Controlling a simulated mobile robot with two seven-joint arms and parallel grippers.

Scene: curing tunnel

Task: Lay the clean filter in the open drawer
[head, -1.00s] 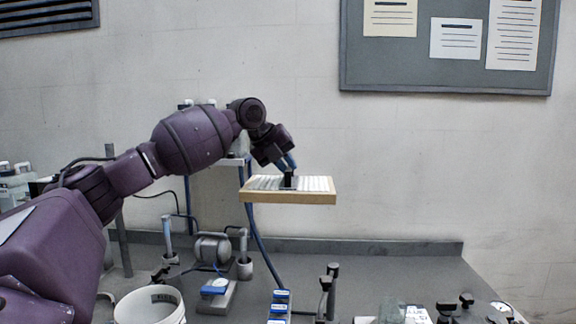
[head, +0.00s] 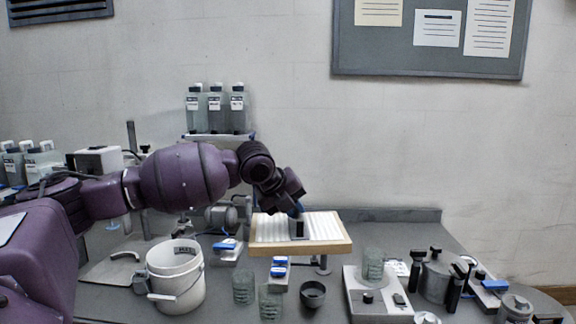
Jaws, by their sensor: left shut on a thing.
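The filter (head: 270,229) is a flat panel with white pleats and a pale wooden frame. It is held roughly level in front of the back of the bench. My left gripper (head: 299,229) is shut on the filter, with its dark jaw at a black tab on the panel's upper face. The filter hides part of the bench behind and below it. No open drawer shows in the head view. My right gripper is not in view.
A white bucket (head: 176,275), glass beakers (head: 270,301), a small dark bowl (head: 313,294) and a grey device (head: 376,302) crowd the bench. A metal pot (head: 437,277) stands at the right. Bottles (head: 215,110) stand on a shelf behind my left arm.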

